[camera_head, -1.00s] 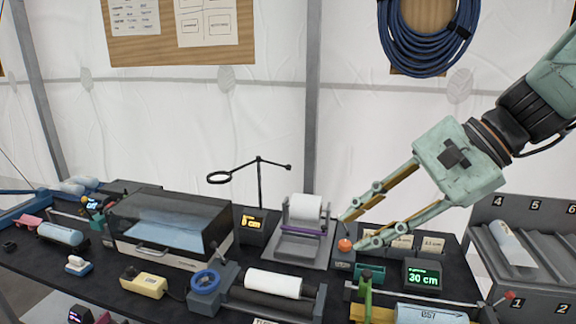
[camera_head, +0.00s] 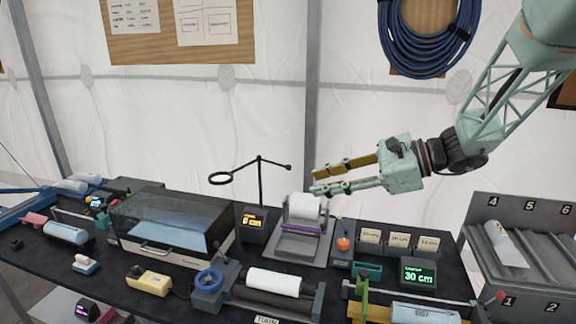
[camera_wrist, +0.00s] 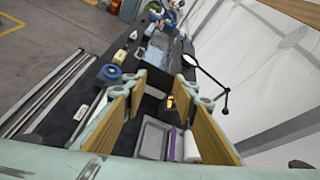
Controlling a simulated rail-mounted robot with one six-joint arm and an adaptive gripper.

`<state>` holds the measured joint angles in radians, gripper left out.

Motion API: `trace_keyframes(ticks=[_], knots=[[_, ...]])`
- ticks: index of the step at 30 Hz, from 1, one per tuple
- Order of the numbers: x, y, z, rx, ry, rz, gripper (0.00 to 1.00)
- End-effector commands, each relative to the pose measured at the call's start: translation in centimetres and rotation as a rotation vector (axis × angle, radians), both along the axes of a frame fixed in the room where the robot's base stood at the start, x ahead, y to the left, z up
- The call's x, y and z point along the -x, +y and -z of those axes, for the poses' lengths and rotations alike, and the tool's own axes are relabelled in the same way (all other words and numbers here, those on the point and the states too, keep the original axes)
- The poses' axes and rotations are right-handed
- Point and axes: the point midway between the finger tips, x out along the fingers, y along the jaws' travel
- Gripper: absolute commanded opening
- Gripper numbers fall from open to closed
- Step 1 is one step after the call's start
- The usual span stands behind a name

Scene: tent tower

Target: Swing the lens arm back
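The lens arm (camera_head: 259,190) is a thin black stand rising behind the box with an orange display. Its round lens ring (camera_head: 220,178) points left and a small knob (camera_head: 289,168) ends its right side. In the wrist view the ring (camera_wrist: 204,66) and rod lie ahead, to the right of the fingers. My gripper (camera_head: 315,182) is open and empty. It hangs above the white roll, right of the lens arm and apart from it. In the wrist view its fingers (camera_wrist: 160,105) are wide apart, with the grey tray below between them.
A box with an orange display (camera_head: 254,221) stands by the lens stand. A clear-lidded case (camera_head: 170,222) is left of it. A white roll (camera_head: 304,206) sits in a grey holder below my gripper. An orange knob (camera_head: 343,243) and a green "30 cm" display (camera_head: 418,274) stand to the right.

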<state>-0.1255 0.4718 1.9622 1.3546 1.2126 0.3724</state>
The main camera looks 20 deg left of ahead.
Motion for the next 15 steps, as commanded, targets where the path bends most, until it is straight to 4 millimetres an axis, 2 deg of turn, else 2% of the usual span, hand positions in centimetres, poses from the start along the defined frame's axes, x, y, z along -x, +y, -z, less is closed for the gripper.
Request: trace_keyframes(ticks=[15], knots=[[-9.6, 4.4, 2.5, -0.18, 0.196, 0.158, 0.26]])
